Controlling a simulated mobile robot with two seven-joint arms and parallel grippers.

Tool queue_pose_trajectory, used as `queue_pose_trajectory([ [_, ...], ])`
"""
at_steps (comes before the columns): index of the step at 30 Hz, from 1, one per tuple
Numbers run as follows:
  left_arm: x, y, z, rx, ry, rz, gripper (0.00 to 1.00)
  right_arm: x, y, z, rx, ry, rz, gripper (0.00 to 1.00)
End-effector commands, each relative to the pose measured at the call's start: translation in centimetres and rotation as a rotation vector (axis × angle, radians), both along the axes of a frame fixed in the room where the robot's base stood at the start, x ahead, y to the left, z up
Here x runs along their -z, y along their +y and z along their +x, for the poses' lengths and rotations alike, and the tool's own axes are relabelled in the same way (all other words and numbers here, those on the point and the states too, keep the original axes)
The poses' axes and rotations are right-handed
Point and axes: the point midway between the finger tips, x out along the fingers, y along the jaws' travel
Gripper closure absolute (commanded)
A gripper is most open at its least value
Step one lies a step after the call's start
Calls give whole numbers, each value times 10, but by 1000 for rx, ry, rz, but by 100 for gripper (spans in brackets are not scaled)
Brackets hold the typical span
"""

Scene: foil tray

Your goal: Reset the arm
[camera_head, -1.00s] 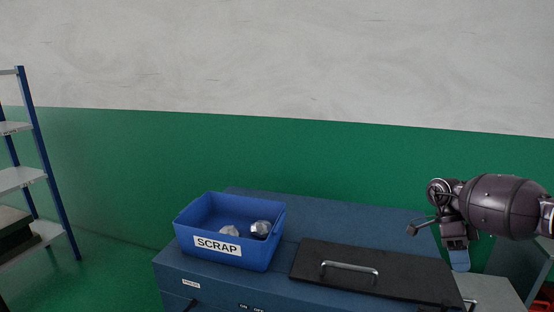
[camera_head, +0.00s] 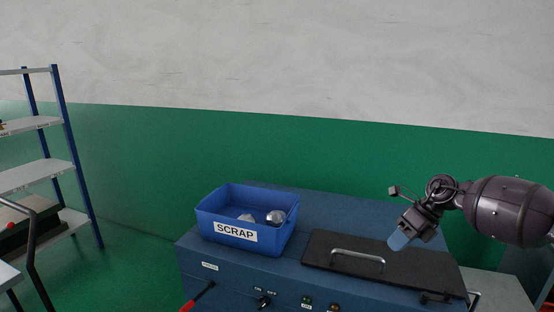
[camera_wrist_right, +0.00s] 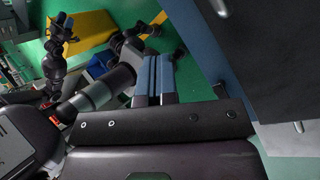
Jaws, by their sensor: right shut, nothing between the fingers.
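My right gripper (camera_head: 398,241) shows at the right of the head view, its blue fingertips pointing down and to the left above the black lid. In the right wrist view its two blue fingers (camera_wrist_right: 154,76) lie together with nothing between them. The gripper is shut and holds nothing. It appears apart from the lid and well to the right of the scrap bin. My left gripper is not visible in the head view.
A blue bin labelled SCRAP (camera_head: 237,233) holds crumpled silvery pieces (camera_head: 276,217) on the blue machine (camera_head: 345,210). A black lid (camera_head: 315,247) with a metal handle (camera_head: 358,258) lies beside it. A shelf rack (camera_head: 42,174) stands at left. Green floor lies between rack and machine.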

Motion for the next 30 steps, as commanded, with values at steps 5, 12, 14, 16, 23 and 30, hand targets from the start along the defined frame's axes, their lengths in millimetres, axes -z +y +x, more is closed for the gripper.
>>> queue_pose_trajectory([
  [5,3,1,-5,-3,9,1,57,-17,90,15,162,-71,353,100],
  [12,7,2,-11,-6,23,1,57,-33,170,13,492,23,851,100],
  [14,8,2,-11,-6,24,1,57,-32,180,11,599,80,969,100],
  [16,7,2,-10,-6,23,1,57,-29,186,7,733,159,1097,100],
  [23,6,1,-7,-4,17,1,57,5,178,-15,1161,447,1396,100],
  [30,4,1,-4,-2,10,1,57,64,147,-57,1573,743,1570,100],
])
